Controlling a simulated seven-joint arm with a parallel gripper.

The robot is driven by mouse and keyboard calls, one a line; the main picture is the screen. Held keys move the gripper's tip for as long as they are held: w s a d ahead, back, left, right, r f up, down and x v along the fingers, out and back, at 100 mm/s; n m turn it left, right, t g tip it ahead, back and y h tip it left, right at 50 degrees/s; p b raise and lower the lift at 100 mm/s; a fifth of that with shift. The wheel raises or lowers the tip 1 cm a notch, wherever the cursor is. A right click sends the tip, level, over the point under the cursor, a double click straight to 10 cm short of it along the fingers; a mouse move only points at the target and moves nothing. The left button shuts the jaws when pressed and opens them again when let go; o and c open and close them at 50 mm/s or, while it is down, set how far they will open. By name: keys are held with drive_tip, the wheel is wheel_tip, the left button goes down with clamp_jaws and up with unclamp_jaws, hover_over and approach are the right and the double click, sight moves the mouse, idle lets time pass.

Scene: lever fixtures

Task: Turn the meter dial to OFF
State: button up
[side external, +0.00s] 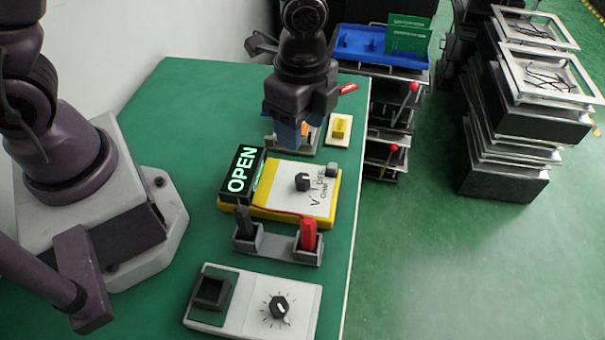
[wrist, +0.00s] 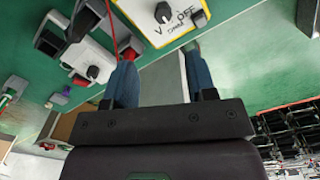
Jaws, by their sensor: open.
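The meter is a yellow box with a white face (side external: 288,201) and a raised display (side external: 243,172) that reads OPEN in bright letters. Its black dial (side external: 302,182) sits on the face near printed V, OFF and OHM marks; the exact pointer direction is too small to tell. The dial (wrist: 163,12) also shows at the top of the wrist view, beyond the fingertips. My gripper (side external: 290,133) is open, with blue fingers pointing down, above the bench behind the meter in the side view. In the wrist view, my gripper (wrist: 161,62) has nothing between its fingers and is apart from the dial.
A grey holder (side external: 276,245) with a black probe (side external: 245,222) and a red probe (side external: 308,234) stands in front of the meter. A white box with another knob (side external: 278,307) is nearer the camera. A yellow switch (side external: 340,126) is behind. The bench's right edge is close.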

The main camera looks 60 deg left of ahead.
sight(302, 177)
drive_tip(key=shift+m, duration=0.4)
wheel_tip(302, 177, down, 13)
drive_tip(key=shift+w+r, duration=0.1)
drive_tip(key=shift+w, duration=0.05)
drive_tip(key=c, duration=0.9)
